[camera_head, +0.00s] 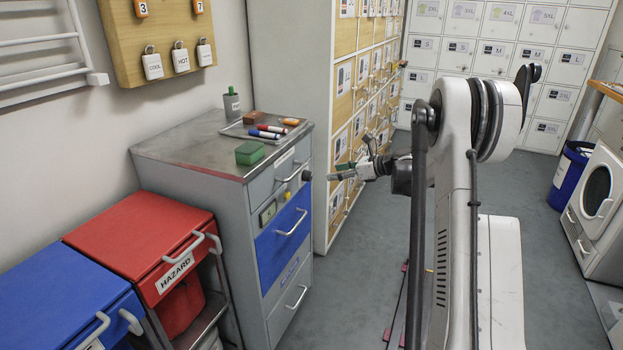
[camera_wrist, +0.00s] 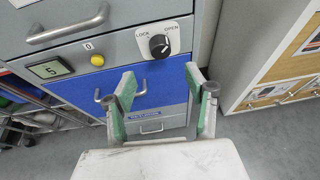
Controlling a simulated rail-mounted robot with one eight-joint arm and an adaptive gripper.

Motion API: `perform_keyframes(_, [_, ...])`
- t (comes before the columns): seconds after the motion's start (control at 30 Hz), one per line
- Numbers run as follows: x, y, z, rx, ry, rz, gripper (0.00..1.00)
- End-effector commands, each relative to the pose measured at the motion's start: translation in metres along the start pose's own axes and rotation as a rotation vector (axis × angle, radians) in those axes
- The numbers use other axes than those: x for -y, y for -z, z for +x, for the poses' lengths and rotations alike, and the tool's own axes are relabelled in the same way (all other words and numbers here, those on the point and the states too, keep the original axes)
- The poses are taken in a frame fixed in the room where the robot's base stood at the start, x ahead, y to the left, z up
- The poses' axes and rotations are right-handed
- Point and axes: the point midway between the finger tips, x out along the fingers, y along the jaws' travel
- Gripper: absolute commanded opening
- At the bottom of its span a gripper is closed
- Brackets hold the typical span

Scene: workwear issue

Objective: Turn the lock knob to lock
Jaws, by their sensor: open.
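The lock knob (camera_wrist: 159,46) is black and round, on a white plate marked LOCK at left and OPEN at right. The exact direction of its light mark is hard to read. The plate is on the upper right of the grey drawer cabinet's front. In the head view the knob (camera_head: 306,176) shows at the cabinet's right front edge. My gripper (camera_wrist: 160,78) is open and empty, its green-padded fingers spread apart. Its tips appear just below the knob in the wrist view and do not touch it. In the head view my gripper (camera_head: 335,172) is right of the knob, with a gap between.
The cabinet has a blue drawer (camera_wrist: 65,88) below the knob and a drawer handle (camera_wrist: 68,25) to its left. A small display (camera_wrist: 50,69) and a yellow button (camera_wrist: 97,59) are nearby. Lockers (camera_head: 345,95) stand close behind. Floor is free to the right.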

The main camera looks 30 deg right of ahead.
Motion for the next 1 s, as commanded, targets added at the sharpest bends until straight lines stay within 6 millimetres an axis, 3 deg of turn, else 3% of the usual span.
perform_keyframes(0.2, [-0.001,0.002,0.044,0.0,-0.002,-0.002,0.5])
perform_keyframes(0.5, [0.0,0.002,0.092,0.0,-0.001,-0.001,0.5])
perform_keyframes(0.7, [0.0,0.001,0.106,-0.001,-0.001,-0.002,0.5])
perform_keyframes(1.0, [0.0,0.0,0.108,-0.001,0.0,-0.002,0.5])
